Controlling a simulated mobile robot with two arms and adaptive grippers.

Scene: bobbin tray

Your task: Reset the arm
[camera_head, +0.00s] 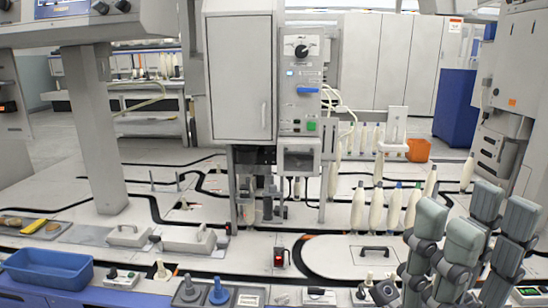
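My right gripper (475,220) is at the lower right, close to the camera. Its thick grey fingers point up and stand spread apart, with nothing visible between them. It covers part of the machine's front right. My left gripper and arm are out of view. White bobbins (376,208) stand upright on the machine bed behind and to the left of the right gripper, apart from it. A blue tray (48,276) sits at the lower left, far from the gripper, and looks empty.
A tall grey cabinet (239,75) with a control panel (303,80) rises in the middle. A column (93,130) stands at the left. Black curved tracks cross the bed. A pale cover with a black handle (374,252) lies left of the gripper. A blue cabinet (455,105) stands behind.

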